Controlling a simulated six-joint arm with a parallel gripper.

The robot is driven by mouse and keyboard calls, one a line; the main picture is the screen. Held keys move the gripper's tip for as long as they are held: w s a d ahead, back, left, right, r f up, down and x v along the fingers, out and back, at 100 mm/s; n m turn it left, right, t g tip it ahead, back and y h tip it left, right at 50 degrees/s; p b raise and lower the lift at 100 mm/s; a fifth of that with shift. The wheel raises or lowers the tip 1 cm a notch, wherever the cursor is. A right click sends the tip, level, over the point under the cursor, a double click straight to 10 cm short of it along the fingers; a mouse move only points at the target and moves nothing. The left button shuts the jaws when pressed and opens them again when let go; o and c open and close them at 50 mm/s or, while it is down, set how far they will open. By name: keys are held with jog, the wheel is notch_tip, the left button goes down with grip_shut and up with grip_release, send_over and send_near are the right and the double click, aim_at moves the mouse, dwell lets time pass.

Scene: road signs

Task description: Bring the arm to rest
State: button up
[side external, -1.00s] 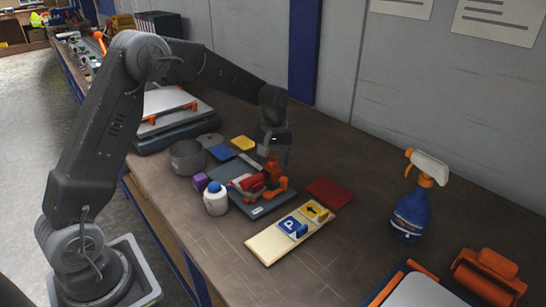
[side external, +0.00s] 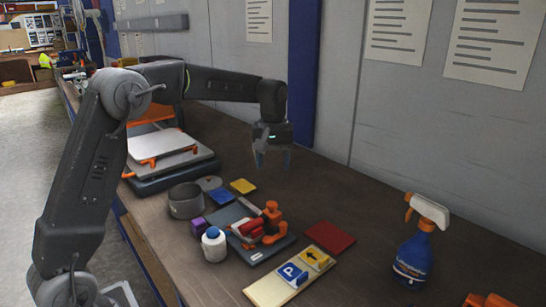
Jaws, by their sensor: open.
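My gripper (side external: 272,160) hangs from the end of my arm with its fingers pointing down. It is open and empty, in the air above the table behind the red and orange clamp tool. The clamp tool (side external: 262,226) sits on a dark grey plate (side external: 270,249). My gripper is apart from it and touches nothing that I can see.
A cream board (side external: 262,292) holds a blue P sign (side external: 291,274) and a yellow arrow sign (side external: 315,257). Near it are a red plate (side external: 329,237), a white bottle (side external: 214,245), a grey bowl (side external: 186,201) and a spray bottle (side external: 415,252). The wall stands behind.

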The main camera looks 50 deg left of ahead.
jog(key=shift+r, duration=0.65)
jog(key=s+d+r+m+t, duration=0.2)
jog(key=s+d+r, duration=0.25)
jog(key=s, duration=0.25)
jog(key=s+d+f+m+t, duration=0.1)
jog(key=s+d+m, duration=0.1)
jog(key=s, duration=0.8)
jog(key=s+d+f+m+t, duration=0.2)
jog(key=s+m, duration=0.3)
jog(key=s, duration=0.6)
jog(key=shift+s+d+t, duration=0.2)
jog(key=shift+d+t, duration=0.1)
jog(key=shift+d, duration=0.1)
